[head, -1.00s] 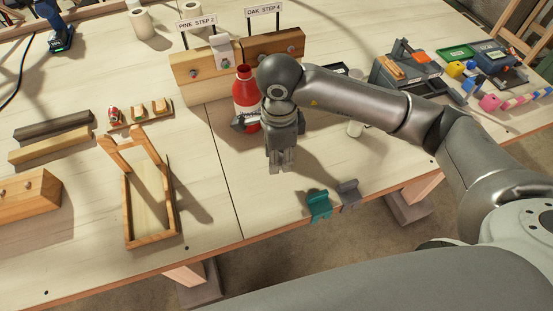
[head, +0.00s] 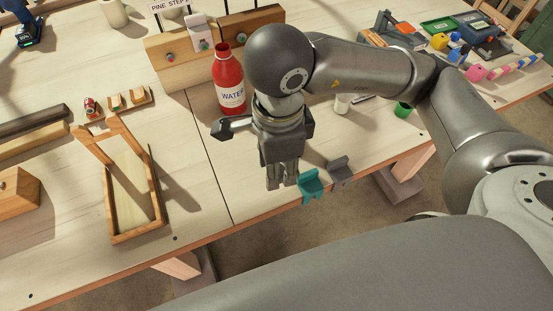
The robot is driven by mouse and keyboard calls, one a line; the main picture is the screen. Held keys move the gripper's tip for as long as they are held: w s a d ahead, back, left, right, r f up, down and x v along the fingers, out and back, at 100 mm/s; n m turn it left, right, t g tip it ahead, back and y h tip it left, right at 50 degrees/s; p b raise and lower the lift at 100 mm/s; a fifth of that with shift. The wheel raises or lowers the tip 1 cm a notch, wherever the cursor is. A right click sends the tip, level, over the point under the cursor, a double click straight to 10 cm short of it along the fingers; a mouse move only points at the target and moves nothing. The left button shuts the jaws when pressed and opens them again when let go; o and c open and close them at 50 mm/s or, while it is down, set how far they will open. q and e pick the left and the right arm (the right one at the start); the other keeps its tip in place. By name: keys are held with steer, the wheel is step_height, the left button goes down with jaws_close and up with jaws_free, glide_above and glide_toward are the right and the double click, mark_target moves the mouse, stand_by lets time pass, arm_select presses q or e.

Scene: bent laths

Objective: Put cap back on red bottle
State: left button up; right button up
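The red bottle (head: 229,82) stands upright on the table in front of the wooden block. Its label reads WATER, and its neck top looks dark and open. I cannot make out a bottle cap for certain in the head view. My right gripper (head: 282,184) points down near the table's front edge, in front of and to the right of the bottle, apart from it. Its fingers are close together, but whether they are shut or hold something small is unclear. My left gripper is not in view.
Teal (head: 311,184) and grey (head: 340,170) clips sit at the front edge. A white cylinder (head: 342,104) and a green cup-like item (head: 403,110) stand right of my wrist. A wooden frame (head: 158,205) lies left. Bare table lies between frame and gripper.

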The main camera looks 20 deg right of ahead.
steer(key=n, duration=0.1)
steer(key=w+d+n, duration=0.1)
steer(key=n, duration=0.1)
steer(key=f+n, duration=0.1)
steer(key=shift+w+d+n, duration=0.25)
steer(key=shift+d+n, duration=0.05)
steer(key=shift+n, duration=0.1)
steer(key=w+d+f+n, duration=0.1)
steer(key=d+n, duration=0.1)
steer(key=n, duration=0.3)
steer(key=w+d+f+n, duration=0.1)
steer(key=d+n, duration=0.1)
steer(key=n, duration=0.2)
steer(key=w+d+f+n, duration=0.1)
steer(key=w+d+n, duration=0.1)
steer(key=n, duration=0.3)
steer(key=shift+w+n, duration=0.1)
steer(key=shift+n, duration=0.2)
